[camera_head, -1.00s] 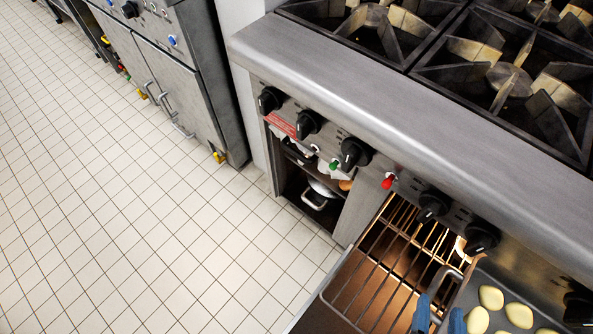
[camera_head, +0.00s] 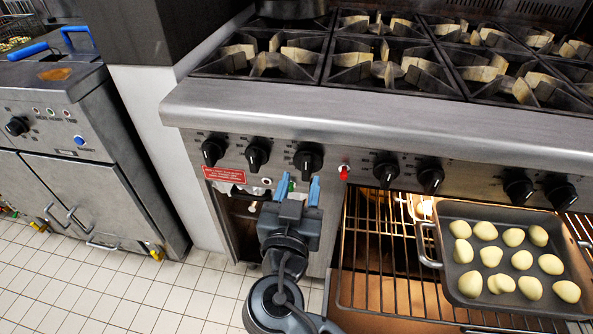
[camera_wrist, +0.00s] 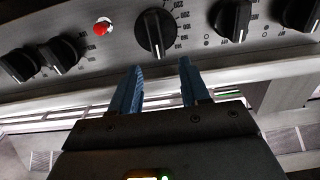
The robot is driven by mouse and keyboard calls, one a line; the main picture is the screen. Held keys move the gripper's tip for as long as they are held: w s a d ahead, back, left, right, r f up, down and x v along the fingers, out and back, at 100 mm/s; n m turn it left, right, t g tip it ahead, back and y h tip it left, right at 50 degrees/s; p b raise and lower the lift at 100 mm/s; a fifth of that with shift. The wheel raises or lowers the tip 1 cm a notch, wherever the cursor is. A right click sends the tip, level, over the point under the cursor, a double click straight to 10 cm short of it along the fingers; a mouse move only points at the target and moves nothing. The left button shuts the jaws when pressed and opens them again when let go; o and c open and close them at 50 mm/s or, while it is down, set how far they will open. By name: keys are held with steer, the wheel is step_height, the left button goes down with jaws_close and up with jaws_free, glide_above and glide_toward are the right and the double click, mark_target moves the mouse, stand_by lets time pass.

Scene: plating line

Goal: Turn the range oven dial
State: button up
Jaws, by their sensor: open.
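The range oven dial is likely the black knob (camera_head: 308,159) left of the red light on the steel front panel. In the wrist view a black dial (camera_wrist: 156,33) with a temperature scale around it stands straight ahead. My gripper (camera_head: 299,190) has blue fingers pointing up at the panel, just below this dial. In the wrist view my gripper (camera_wrist: 161,66) is open and empty, its fingers spread on either side below the dial. The fingertips look short of the dial; I see no contact. Other black knobs stand on both sides.
The oven is open at the lower right, with a wire rack (camera_head: 392,266) and a dark pan (camera_head: 452,211) of pale potatoes jutting out. A red light (camera_head: 343,172) sits beside the dial. Tiled floor (camera_head: 130,295) is clear at the lower left.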

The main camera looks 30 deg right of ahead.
mark_target(306, 164)
steer(key=shift+x, duration=2.65)
steer(key=shift+c, duration=0.4)
jaws_close()
